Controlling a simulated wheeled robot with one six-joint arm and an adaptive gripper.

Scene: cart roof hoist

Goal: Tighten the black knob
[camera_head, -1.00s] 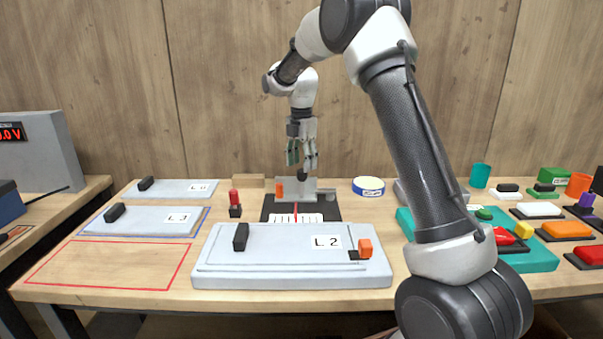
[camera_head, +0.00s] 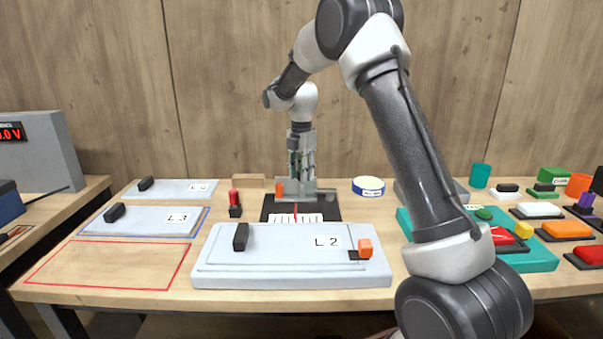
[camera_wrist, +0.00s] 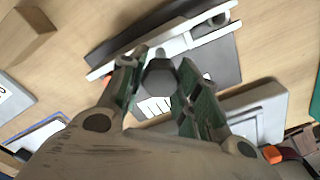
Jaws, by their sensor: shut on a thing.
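The black knob (camera_wrist: 160,77) shows in the wrist view as a dark, faceted piece between my fingers. It sits at the grey fixture (camera_head: 312,188) at the back middle of the table. My gripper (camera_wrist: 161,82) has one green-padded finger on each side of the knob and is shut on it. In the head view, my gripper (camera_head: 301,176) points straight down over the fixture, and its fingers hide the knob. A dark base plate (camera_head: 270,209) with a white scale (camera_head: 296,218) and a red pointer lies in front of the fixture.
The L 2 panel (camera_head: 285,275) with a black handle and orange block lies in front. A red-topped post (camera_head: 235,203) and a wooden block (camera_head: 248,181) stand left of the fixture, a tape roll (camera_head: 368,187) right. The red-outlined area (camera_head: 110,265) is empty.

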